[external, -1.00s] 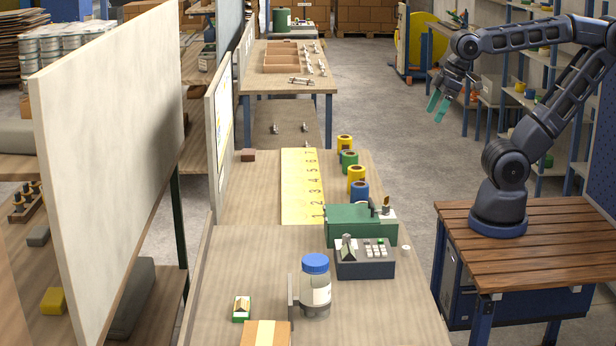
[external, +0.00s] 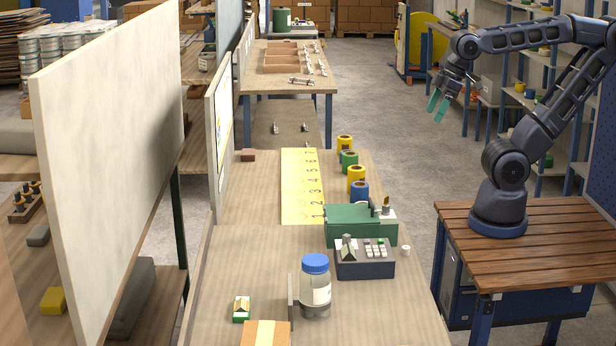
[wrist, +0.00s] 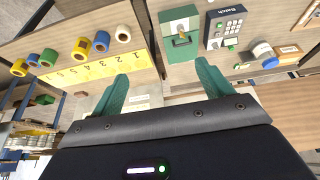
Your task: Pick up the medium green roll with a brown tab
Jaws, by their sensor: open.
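A green roll (external: 349,161) stands in the row of rolls along the right side of the numbered yellow strip in the external view. A yellow roll (external: 356,176) stands in front of it, and blue and yellow rolls stand behind it. In the wrist view a green roll (wrist: 33,60) shows small at the left. Its brown tab is too small to make out. My gripper (external: 438,106) hangs high to the right of the rolls, well apart from them. Its teal fingers are spread and empty; they also show in the wrist view (wrist: 163,83).
The yellow numbered strip (external: 302,188) lies beside the rolls. A blue roll (external: 360,189), a green box (external: 360,224), a grey keypad device (external: 365,260) and a blue-lidded jar (external: 316,285) stand nearer. The left part of the bench is mostly clear.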

